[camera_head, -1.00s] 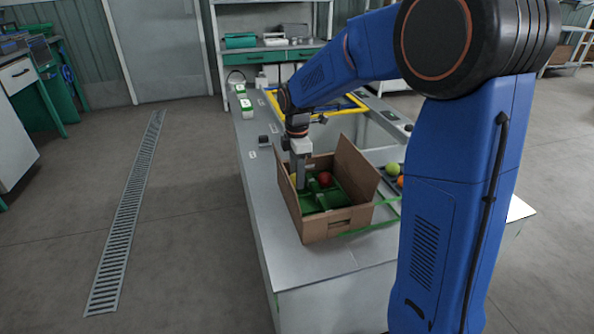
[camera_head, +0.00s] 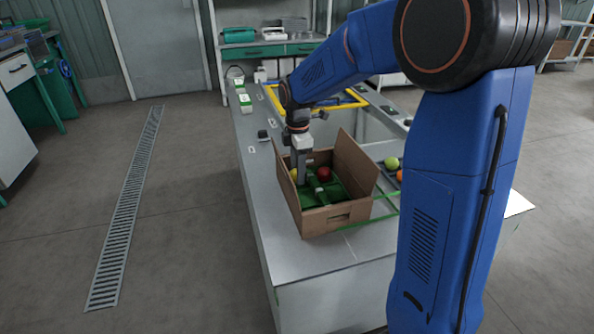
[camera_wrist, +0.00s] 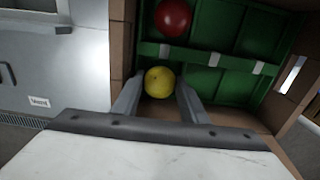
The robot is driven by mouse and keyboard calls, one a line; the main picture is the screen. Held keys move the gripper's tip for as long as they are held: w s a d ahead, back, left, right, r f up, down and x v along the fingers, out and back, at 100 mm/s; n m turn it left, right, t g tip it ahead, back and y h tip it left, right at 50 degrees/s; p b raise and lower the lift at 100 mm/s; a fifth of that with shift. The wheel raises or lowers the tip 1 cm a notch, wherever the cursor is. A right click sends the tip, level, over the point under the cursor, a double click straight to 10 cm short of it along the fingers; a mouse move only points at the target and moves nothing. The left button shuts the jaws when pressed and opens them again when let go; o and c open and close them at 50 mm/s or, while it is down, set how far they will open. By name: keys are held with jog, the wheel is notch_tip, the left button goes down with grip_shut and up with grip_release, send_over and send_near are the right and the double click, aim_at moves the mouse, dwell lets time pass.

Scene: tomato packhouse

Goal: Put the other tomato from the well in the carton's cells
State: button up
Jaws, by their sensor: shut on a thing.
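The open cardboard carton (camera_head: 316,222) stands on the grey bench, with green cells (camera_head: 337,190) inside. My gripper (camera_wrist: 159,92) reaches down into the carton's left side and is shut on a yellow tomato (camera_wrist: 158,82). The yellow tomato also shows in part in the head view (camera_head: 294,174), beside the fingers. In the wrist view it sits between both fingertips, over or in a corner cell; I cannot tell whether it touches the bottom. A red tomato (camera_wrist: 173,18) lies in the neighbouring cell and also shows in the head view (camera_head: 323,173). Other visible cells look empty.
A green-yellow tomato (camera_head: 391,163) and an orange one (camera_head: 400,176) lie right of the carton, partly behind my arm. The carton's raised right flap (camera_head: 355,168) stands between them and the cells. A yellow frame (camera_head: 345,103) lies farther back on the bench.

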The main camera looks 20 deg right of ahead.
jog(key=o, duration=0.8)
jog(key=shift+o, duration=0.2)
jog(key=shift+c, duration=0.6)
jog(key=shift+c, duration=0.9)
jog(key=shift+r, duration=0.1)
jog(key=shift+r, duration=2.9)
